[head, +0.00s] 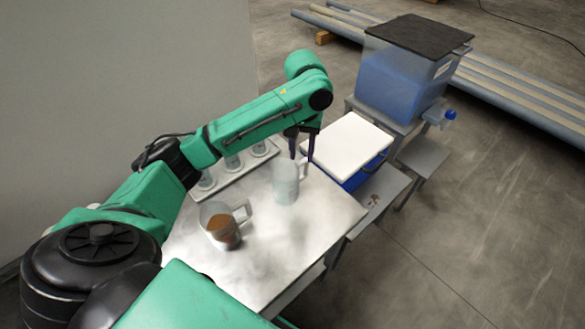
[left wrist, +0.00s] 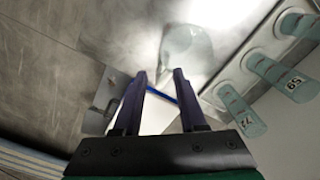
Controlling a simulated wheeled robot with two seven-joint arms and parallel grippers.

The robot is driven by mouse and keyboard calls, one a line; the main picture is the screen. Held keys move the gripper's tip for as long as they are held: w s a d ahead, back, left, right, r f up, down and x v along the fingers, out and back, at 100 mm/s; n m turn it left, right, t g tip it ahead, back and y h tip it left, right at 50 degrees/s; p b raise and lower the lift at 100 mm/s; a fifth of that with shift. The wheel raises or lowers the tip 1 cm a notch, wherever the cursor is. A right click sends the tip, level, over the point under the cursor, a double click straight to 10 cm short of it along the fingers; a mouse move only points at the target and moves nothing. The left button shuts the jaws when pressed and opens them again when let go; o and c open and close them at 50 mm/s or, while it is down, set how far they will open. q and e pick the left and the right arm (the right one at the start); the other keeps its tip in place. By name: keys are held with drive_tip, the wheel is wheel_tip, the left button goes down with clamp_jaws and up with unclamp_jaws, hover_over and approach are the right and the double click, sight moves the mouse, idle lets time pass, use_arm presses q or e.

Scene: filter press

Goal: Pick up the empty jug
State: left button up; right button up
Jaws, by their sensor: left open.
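The empty jug (head: 286,187) is clear and stands upright on the pale metal table, with its handle toward the upper right. In the left wrist view the jug (left wrist: 187,47) lies ahead of the fingertips, slightly right of centre. My left gripper (head: 302,157) is open, fingers pointing down, close to the jug's handle side. In the left wrist view its jaws (left wrist: 160,77) are apart with nothing held between them. I cannot tell whether a finger touches the handle. My right gripper is not in view.
A second jug with brown liquid (head: 221,230) stands nearer on the table (head: 310,225). A rack (head: 235,178) with several clear cylinders lies behind my arm. A blue box with a white lid (head: 347,146) and a blue-filled tank (head: 393,82) stand to the right.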

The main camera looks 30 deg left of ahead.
sight(298, 180)
use_arm(q)
drive_tip(key=f+p, duration=0.1)
drive_tip(key=f, duration=0.6)
drive_tip(key=f+p, duration=0.1)
drive_tip(key=f, duration=0.2)
drive_tip(key=shift+s+a+f+p, duration=0.2)
drive_tip(key=shift+s+f+p, duration=0.1)
drive_tip(key=shift+f, duration=0.05)
drive_tip(key=shift+s+f, duration=0.1)
drive_tip(key=shift+d, duration=0.1)
drive_tip(key=shift+c, duration=1)
clamp_jaws()
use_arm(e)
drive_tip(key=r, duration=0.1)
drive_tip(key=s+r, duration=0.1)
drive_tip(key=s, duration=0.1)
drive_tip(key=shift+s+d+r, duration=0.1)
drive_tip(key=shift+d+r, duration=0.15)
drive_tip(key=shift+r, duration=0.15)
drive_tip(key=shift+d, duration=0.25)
